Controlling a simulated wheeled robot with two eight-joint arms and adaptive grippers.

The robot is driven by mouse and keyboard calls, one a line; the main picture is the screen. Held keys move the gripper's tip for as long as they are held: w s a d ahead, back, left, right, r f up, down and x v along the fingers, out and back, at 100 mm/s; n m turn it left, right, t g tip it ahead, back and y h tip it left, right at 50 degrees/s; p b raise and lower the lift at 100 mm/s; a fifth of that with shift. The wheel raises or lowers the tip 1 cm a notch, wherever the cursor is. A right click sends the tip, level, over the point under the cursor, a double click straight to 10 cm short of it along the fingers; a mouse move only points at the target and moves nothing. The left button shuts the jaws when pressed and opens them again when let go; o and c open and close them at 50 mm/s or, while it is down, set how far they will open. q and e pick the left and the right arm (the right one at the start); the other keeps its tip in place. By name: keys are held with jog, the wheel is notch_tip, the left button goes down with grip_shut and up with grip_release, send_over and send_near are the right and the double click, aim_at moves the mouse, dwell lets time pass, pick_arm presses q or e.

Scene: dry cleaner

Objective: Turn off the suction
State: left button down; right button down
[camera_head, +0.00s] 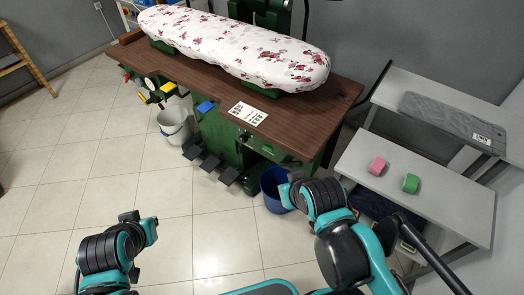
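The ironing station has a brown table top (170,65) on a green base (222,135). A padded white board with red flowers (235,46) lies on top. A small round control (245,137) shows on the front below the top. Several dark foot pedals (210,163) stick out at floor level. No label tells me which control is the suction. My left arm's end (140,230) is over bare floor at lower left. My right arm's end (288,190) is in front of the station's right side. Neither gripper's fingers can be made out.
A white bucket (173,122) stands left of the pedals and a blue bin (272,188) to their right. The tiled floor (165,190) before the station is clear.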

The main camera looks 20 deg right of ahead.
pick_arm(q)
jog(key=w+d+f+n+t+h, duration=0.1)
jog(key=w+d+f+n+h, duration=0.1)
jog(key=w+d+n, duration=0.75)
jog(key=w+d+f+n+h, duration=0.2)
jog(key=w+d+n, duration=0.35)
jog(key=w, duration=0.65)
jog(key=w+d+f+n+h, duration=0.2)
jog(key=d+f+n, duration=0.4)
jog(key=f, duration=0.3)
jog(key=w+d+f+n+h, duration=0.2)
jog(key=w+d+f+n, duration=0.2)
jog(key=d+f+n, duration=0.2)
jog(key=d+f, duration=0.2)
jog(key=d, duration=0.1)
jog(key=shift+f+t, duration=0.4)
jog(key=shift+d+p, duration=0.15)
jog(key=shift+p, duration=0.15)
